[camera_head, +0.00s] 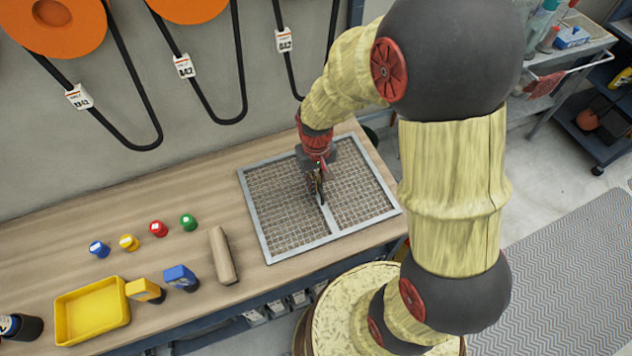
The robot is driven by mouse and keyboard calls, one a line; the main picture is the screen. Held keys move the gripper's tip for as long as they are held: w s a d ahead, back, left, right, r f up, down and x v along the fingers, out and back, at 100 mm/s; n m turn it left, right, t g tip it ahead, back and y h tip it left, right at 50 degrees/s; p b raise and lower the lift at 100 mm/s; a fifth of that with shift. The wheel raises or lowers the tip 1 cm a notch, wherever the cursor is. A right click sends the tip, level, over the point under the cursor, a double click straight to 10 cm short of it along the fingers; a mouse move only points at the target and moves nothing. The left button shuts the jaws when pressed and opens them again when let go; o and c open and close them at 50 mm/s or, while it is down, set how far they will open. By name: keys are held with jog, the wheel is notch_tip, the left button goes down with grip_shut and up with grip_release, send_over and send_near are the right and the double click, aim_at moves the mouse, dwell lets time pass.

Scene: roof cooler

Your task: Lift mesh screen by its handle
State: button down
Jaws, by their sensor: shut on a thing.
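The mesh screen (285,217) is a grey metal frame with wire mesh and a centre bar. It is at the right part of the wooden bench, and I cannot tell whether it lies on the bench or is slightly raised. My gripper (319,190) points down over the middle of the screen, shut at the centre bar where the handle is. The handle itself is mostly hidden by my gripper and too small to make out.
Black belts (206,110) hang on the wall behind. Bare bench lies left of the screen.

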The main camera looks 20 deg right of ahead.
jog(key=shift+r+p, duration=2.6)
jog(key=shift+r, duration=0.8)
